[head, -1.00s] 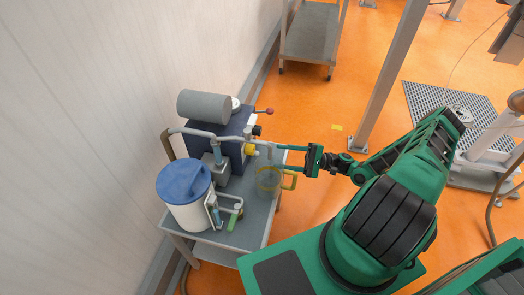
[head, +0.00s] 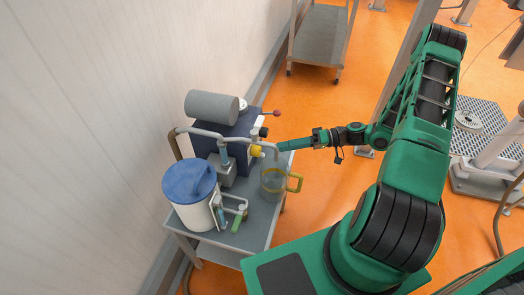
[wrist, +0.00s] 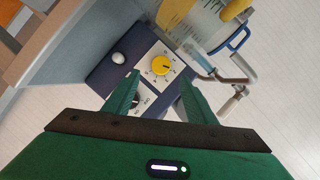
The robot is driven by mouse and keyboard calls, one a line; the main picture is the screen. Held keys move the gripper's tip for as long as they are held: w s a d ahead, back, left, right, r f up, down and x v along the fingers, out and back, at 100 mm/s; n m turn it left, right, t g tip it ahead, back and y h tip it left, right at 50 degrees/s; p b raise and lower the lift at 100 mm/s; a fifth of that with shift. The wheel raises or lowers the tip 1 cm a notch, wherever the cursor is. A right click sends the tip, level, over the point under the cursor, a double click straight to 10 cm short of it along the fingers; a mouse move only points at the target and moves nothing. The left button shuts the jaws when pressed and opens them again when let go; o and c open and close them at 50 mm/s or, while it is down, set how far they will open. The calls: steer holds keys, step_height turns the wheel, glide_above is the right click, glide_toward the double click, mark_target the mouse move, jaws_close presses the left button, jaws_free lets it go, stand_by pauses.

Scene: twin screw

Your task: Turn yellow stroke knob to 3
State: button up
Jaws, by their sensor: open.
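The yellow stroke knob (head: 256,151) sticks out of the front of the dark blue pump box (head: 222,135). In the wrist view the yellow knob (wrist: 160,65) sits on a white dial plate with small numbers, too small to read surely. My gripper (head: 281,146) is just right of the knob in the head view, its fingers seen one over the other. In the wrist view my gripper (wrist: 159,76) is open and empty, its fingertips on either side below the knob, apparently short of it. The knob's pointer is unclear.
A black knob (wrist: 137,100) shows beside the left finger, partly hidden. A clear jug (head: 272,190) with a yellow handle stands on the cart (head: 250,220) below my gripper. A blue-lidded white tank (head: 190,195) and pipes stand left. A red-balled lever (head: 277,113) sticks out above.

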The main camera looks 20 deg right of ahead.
mark_target(260, 151)
steer(key=x, duration=0.9)
steer(key=c, duration=1)
